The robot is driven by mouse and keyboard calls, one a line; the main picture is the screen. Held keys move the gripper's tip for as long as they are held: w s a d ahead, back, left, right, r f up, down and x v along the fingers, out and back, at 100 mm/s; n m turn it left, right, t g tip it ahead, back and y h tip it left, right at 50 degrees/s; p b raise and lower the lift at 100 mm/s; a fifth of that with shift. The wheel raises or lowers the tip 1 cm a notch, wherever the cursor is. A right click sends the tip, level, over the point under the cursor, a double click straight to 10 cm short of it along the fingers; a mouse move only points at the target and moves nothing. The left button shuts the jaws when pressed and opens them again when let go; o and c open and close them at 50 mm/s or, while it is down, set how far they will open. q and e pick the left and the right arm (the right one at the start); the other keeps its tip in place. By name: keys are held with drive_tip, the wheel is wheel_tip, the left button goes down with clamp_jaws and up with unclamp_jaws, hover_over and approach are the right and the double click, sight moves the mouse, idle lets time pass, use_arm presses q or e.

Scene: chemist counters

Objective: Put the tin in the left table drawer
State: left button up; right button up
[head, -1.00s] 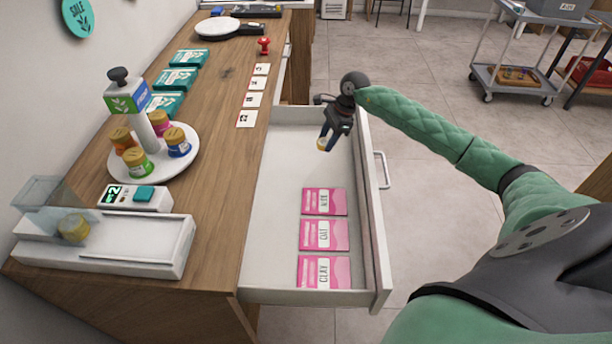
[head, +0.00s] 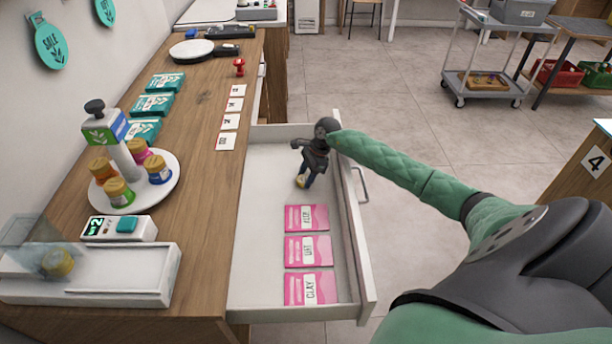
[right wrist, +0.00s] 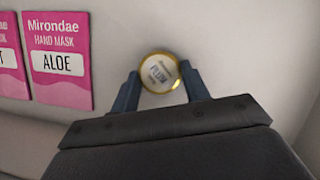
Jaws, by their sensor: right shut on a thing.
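The tin is round with a gold rim and a pale lid marked PLUM, seen between the two fingers in the right wrist view (right wrist: 160,72). In the head view a small yellow bit of the tin (head: 300,182) shows below my right gripper (head: 304,177). My right gripper is shut on it, over the far part of the open drawer (head: 262,215). Whether the tin touches the drawer floor I cannot tell. My left gripper is not in view.
Pink hand mask packets (head: 307,252) lie in the near part of the drawer, the ALOE one (right wrist: 58,58) beside the gripper. The drawer's far left floor is bare. A round stand (head: 138,190) with several jars is on the counter (head: 205,180).

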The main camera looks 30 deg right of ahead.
sight(305, 178)
drive_tip(key=shift+f, duration=0.15)
drive_tip(key=o, duration=1)
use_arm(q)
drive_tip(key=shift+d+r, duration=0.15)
use_arm(e)
drive_tip(key=shift+r, duration=0.25)
drive_tip(key=shift+d+r, duration=0.25)
drive_tip(key=shift+r, duration=0.05)
drive_tip(key=b+v, duration=0.1)
drive_tip(key=v, duration=0.1)
drive_tip(key=shift+d+r, duration=0.2)
drive_tip(key=shift+r, duration=0.15)
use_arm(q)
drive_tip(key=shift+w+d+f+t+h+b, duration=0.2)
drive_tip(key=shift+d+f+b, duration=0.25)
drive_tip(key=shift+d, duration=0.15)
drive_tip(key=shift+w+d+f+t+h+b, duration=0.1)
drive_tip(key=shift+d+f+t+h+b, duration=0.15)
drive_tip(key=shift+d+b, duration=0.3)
use_arm(e)
drive_tip(key=v, duration=0.8)
drive_tip(key=shift+a+r, duration=0.1)
drive_tip(key=shift+r, duration=0.1)
